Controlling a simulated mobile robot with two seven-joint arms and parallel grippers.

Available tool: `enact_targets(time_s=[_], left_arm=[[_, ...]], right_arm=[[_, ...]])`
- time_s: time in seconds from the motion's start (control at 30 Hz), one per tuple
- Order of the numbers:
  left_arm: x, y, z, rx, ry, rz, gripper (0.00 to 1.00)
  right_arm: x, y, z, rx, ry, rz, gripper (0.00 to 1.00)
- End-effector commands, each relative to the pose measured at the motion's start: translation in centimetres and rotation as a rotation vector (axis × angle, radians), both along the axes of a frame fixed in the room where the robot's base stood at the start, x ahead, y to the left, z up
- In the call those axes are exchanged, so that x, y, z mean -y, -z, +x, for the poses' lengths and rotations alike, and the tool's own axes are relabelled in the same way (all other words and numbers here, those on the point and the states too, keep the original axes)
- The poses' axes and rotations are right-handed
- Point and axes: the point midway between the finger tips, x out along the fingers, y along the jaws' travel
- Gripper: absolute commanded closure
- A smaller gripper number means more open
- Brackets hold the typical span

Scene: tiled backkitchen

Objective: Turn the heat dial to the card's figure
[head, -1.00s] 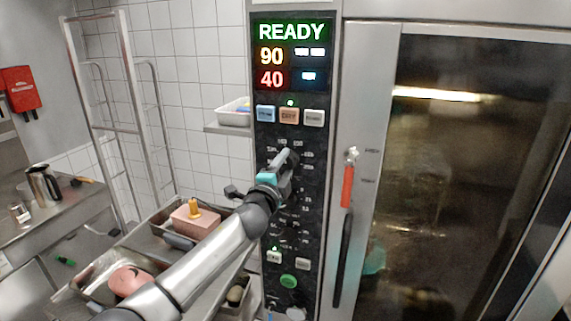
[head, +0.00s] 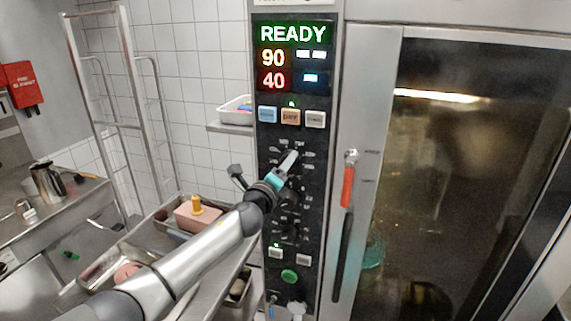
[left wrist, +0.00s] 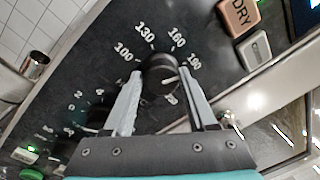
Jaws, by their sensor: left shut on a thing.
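The heat dial (left wrist: 160,72) is a round black knob on the oven's dark control panel, with figures such as 100, 130, 160 and 190 around it. A light line on its face points rightward in the left wrist view, near the 190 side; the exact setting is hard to read. My left gripper (head: 289,160) is shut on the dial, with one finger on each side of it in the left wrist view (left wrist: 161,80). In the head view the gripper mostly hides the dial. A white label (head: 292,2) is cut off at the top; its text is unreadable. My right gripper is not in view.
The display (head: 292,57) reads READY, 90 and 40. Mode buttons (head: 290,117) sit above the dial; another dial and a green button (head: 289,276) sit below. The oven door's red-and-black handle (head: 347,187) is close right. Trays and a pink block (head: 192,217) stand left.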

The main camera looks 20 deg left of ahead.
Motion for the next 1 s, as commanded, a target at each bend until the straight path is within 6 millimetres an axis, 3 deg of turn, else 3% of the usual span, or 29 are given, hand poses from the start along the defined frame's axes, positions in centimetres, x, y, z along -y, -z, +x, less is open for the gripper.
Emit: enact_targets(time_s=[0.03, 0.57, 0.6, 0.8, 1.0], left_arm=[[-0.06, -0.84, 0.14, 0.014, 0.0, 0.01, 0.98], [0.04, -0.8, 0.12, 0.014, 0.001, 0.031, 0.98], [0.04, -0.8, 0.12, 0.015, 0.002, 0.03, 0.4], [0.06, -0.61, 0.1, 0.011, 0.002, 0.03, 0.18], [0.06, -0.34, 0.06, 0.007, 0.001, 0.031, 0.16]], right_arm=[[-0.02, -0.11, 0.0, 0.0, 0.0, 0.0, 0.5], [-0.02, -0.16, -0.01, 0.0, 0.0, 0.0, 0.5], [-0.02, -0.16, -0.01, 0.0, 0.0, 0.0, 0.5], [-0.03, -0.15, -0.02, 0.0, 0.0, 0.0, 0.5], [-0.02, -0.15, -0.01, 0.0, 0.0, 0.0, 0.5]])
